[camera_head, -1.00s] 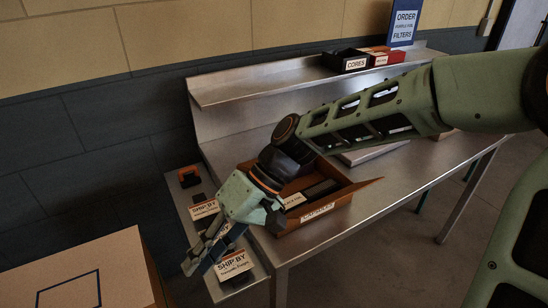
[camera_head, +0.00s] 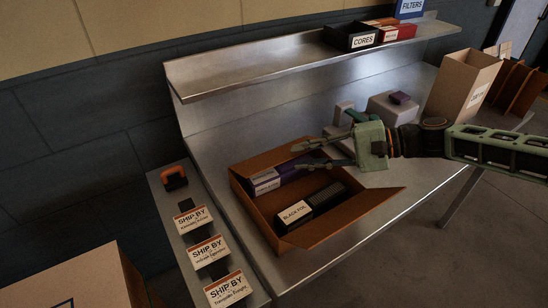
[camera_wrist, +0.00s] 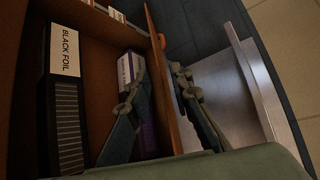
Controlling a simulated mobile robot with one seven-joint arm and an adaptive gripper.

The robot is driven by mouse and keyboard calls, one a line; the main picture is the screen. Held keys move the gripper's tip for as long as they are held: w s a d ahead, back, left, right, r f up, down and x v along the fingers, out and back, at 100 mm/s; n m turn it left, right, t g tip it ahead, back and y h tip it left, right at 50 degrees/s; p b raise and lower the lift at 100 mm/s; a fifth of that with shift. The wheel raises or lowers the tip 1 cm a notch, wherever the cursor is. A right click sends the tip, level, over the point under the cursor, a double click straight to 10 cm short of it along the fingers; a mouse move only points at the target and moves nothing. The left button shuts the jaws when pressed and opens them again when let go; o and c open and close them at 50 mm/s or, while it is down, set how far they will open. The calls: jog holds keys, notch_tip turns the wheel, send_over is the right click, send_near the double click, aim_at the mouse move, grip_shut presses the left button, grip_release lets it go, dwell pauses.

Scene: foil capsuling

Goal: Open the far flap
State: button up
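An open brown carton (camera_head: 330,228) sits on the steel table, with a BLACK FOIL box (camera_head: 295,215) and a white-and-purple box (camera_head: 268,181) inside. One flap (camera_head: 385,198) leans outward on the right. The far flap (camera_head: 262,162) stands roughly upright along the back side; it also shows as a brown panel (camera_wrist: 172,100) in the wrist view. My gripper (camera_head: 298,156) is open at that far side. In the wrist view its fingers lie on either side of the panel, one inside the carton, one outside. I cannot tell whether either touches it.
SHIP BY cards (camera_head: 207,251) and an orange-black item (camera_head: 174,177) lie on the narrow left ledge. A raised shelf (camera_head: 260,80) holds the CORES bin (camera_head: 350,38). A tall open carton (camera_head: 460,90) and a grey block (camera_head: 395,105) stand at the back right. The front table strip is clear.

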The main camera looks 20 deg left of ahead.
aim_at(270, 160)
jog(key=x, duration=0.8)
jog(key=shift+a+f+b, duration=0.2)
jog(key=shift+a+b, duration=0.1)
jog(key=shift+a, duration=0.05)
grip_shut()
